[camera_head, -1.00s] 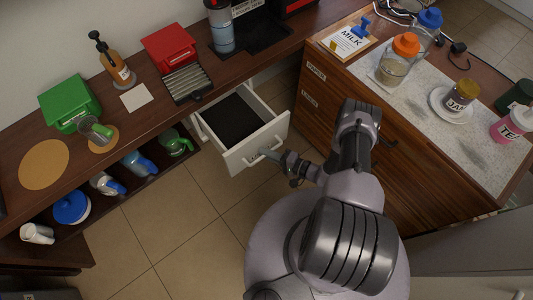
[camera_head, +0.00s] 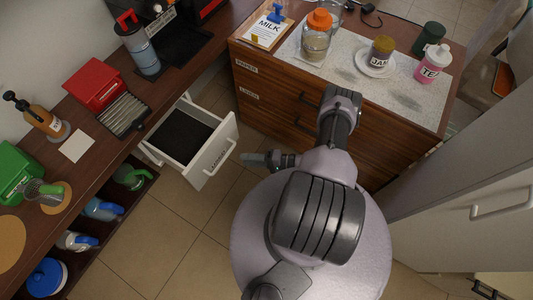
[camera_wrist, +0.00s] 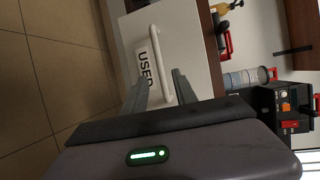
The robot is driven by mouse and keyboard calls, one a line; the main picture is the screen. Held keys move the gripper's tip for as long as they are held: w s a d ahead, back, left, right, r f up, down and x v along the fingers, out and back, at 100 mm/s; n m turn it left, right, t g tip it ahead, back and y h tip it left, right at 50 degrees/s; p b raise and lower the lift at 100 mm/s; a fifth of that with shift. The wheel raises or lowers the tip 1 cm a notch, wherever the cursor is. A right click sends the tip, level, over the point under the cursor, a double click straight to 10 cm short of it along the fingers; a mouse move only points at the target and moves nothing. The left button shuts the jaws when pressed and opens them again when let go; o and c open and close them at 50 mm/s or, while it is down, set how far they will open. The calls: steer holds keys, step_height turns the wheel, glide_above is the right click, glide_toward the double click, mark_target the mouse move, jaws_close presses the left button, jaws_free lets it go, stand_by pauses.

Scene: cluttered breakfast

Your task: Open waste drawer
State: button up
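The waste drawer (camera_head: 213,155) is pulled out from under the counter, with a white front and a dark, empty-looking inside (camera_head: 181,134). Its front carries a label reading "USED" in the wrist view (camera_wrist: 144,70), beside a white bar handle (camera_wrist: 161,64). My gripper (camera_head: 245,158) is to the right of the drawer front, with a small gap between them in the head view. In the wrist view my two fingers (camera_wrist: 160,92) are spread apart, pointing at the handle, and hold nothing.
A wooden cabinet (camera_head: 285,112) with closed drawers stands right of the open drawer. Its top bears jars and a milk card. The left counter (camera_head: 155,95) holds a red box, a tray and bottles. Tiled floor (camera_head: 190,225) is free in front.

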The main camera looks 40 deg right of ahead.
steer(key=v, duration=0.7)
steer(key=shift+s+p, duration=0.15)
steer(key=shift+p, duration=0.2)
steer(key=shift+d, duration=0.15)
